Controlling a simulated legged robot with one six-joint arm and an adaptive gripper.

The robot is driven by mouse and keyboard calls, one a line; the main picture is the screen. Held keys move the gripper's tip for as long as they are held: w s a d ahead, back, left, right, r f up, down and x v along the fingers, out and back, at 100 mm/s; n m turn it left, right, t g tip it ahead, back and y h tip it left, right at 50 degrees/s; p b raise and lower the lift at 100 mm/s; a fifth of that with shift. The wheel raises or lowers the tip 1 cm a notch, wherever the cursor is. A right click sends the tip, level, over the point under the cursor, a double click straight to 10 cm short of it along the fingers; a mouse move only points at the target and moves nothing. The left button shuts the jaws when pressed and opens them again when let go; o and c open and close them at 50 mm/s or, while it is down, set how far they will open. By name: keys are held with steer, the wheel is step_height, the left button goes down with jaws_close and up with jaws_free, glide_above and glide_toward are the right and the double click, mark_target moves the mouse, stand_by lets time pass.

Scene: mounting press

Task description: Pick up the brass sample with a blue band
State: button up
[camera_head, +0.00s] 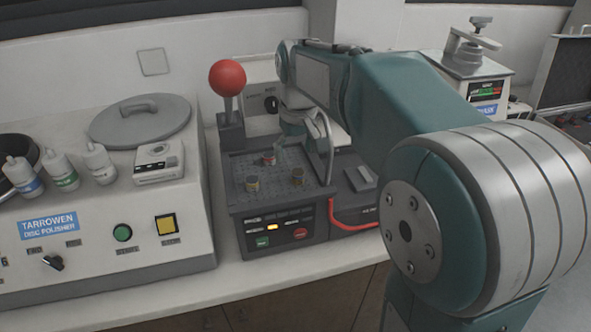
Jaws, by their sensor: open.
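I cannot tell which one bears the blue band. My gripper (291,141) is open above the rear right of the plate, apart from the samples as far as I see. My wrist partly hides it.
A red-knobbed lever (228,80) rises behind the plate at left. The disc polisher (100,225) with bottles (60,170) and a round lid (140,120) stands left. A red handle (355,225) is at the press's front right. My arm covers the right side.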

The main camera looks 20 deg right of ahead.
mark_target(298, 172)
steer(key=f, duration=0.4)
steer(key=d+f, duration=0.1)
steer(key=f, duration=0.2)
steer(key=shift+w+d, duration=0.1)
steer(key=shift+w, duration=0.1)
steer(key=shift+a, duration=0.4)
steer(key=c, duration=0.9)
jaws_close()
steer(key=shift+d, duration=0.25)
